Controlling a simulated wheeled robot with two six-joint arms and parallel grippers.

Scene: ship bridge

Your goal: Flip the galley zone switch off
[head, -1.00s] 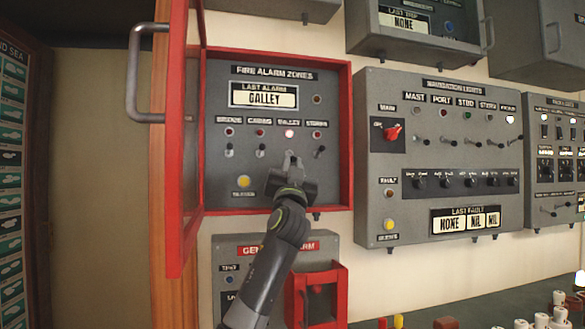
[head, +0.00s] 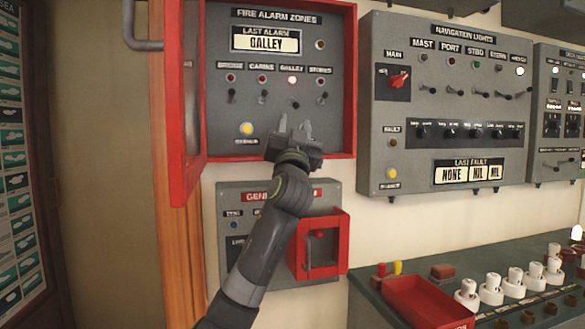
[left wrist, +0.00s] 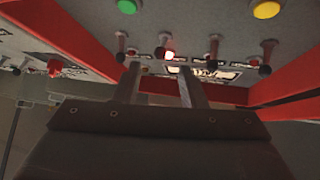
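The fire alarm zones panel (head: 218,130) is in an open red-framed box. In the left wrist view the fingers (left wrist: 160,80) point toward the row of levers. Contact with the lever is not visible. My right gripper is out of view.
The red box door (head: 182,110) stands open at the left. The navigation lights panel (head: 375,110) is to the right. Below are a general alarm box with a red cover (head: 345,245) and a console holding a red tray (head: 425,305) and several white pieces.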

